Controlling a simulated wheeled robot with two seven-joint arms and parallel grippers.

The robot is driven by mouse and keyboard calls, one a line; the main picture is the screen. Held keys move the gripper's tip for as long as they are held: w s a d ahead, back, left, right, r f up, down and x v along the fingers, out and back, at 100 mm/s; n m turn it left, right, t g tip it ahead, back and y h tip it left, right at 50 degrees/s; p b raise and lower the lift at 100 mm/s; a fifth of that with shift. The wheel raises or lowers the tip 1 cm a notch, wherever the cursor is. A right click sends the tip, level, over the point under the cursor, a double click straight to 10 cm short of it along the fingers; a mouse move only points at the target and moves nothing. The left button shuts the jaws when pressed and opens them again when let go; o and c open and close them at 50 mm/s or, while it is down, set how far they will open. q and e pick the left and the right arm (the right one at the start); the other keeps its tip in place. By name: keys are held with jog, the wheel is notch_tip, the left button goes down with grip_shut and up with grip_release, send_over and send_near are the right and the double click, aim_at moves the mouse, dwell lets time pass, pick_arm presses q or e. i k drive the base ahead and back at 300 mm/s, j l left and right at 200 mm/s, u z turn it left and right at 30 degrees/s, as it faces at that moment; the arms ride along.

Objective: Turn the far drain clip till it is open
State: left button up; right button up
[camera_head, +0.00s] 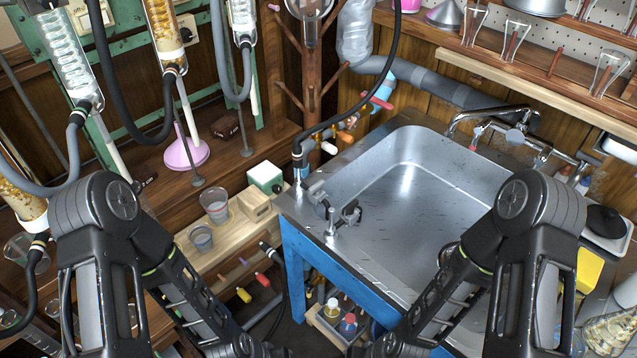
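I cannot tell for sure which part is the far drain clip. Two small dark metal fittings with knobs stand on the left rim of the steel sink: a rear fitting (318,197) and a front fitting (347,213). Their open or shut state is too small to tell. A black hose (297,152) comes down to the sink's back left corner. My two arms come in from the left and right and run down to the bottom edge. Neither gripper's fingers show; both are below the picture. Neither arm touches the fittings.
The steel sink (405,150) sits in a blue-framed bench (312,262), with a tap (490,115) at its back right. Glass condensers (68,55) with hoses hang at the left. A wooden shelf with beakers (213,203) lies left of the sink. The sink basin looks empty.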

aim_at(316, 189)
jog(key=k, duration=0.65)
jog(key=z, duration=1.55)
jog(key=k+j, duration=0.1)
jog(key=j, duration=0.25)
jog(key=k+j, duration=0.1)
jog(key=j, duration=0.65)
jog(key=k, duration=0.05)
